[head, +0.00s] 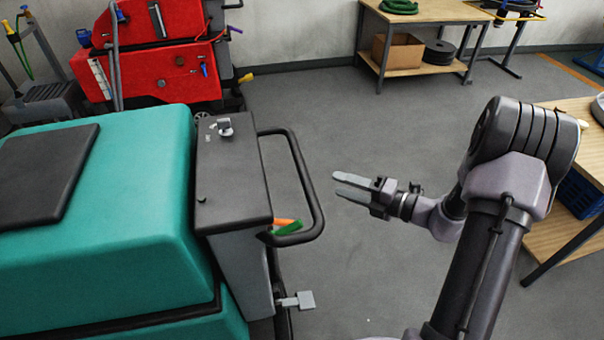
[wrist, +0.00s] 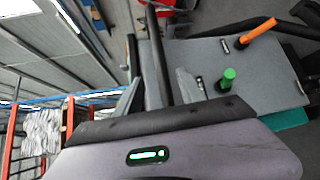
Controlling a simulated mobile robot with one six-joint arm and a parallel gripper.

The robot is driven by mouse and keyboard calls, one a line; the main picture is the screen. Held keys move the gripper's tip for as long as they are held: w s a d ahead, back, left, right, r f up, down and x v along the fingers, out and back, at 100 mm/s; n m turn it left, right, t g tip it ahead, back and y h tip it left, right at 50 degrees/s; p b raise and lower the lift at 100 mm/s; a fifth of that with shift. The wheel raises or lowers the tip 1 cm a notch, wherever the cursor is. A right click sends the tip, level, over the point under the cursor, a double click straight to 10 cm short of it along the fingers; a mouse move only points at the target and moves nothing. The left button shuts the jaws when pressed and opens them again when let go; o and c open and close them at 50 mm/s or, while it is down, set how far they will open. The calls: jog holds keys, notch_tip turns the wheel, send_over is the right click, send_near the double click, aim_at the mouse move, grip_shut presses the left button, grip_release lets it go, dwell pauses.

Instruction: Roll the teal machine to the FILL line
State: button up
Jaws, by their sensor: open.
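The teal machine (head: 130,180) stands at the left of the head view, with a dark lid pad on top and a grey rear panel (head: 235,160). A black loop handle (head: 308,185) sticks out from its rear towards my gripper. An orange lever and a green lever (head: 288,228) show under the handle; the wrist view also shows the orange lever (wrist: 260,30) and the green lever (wrist: 228,76). My gripper (head: 338,183) is open and empty, pointing left, just right of the handle and apart from it in the head view. I cannot make out a line marked FILL.
A red machine (head: 165,55) stands behind the teal one, by the wall. A workbench (head: 430,12) with a cardboard box below is at the back. A table (head: 575,105) is at the right. The grey floor between is clear; an orange floor stripe (head: 572,70) shows far right.

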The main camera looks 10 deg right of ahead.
aim_at(302, 172)
jog(key=b+x, duration=0.3)
jog(key=x, duration=1)
grip_shut()
dwell(0.8)
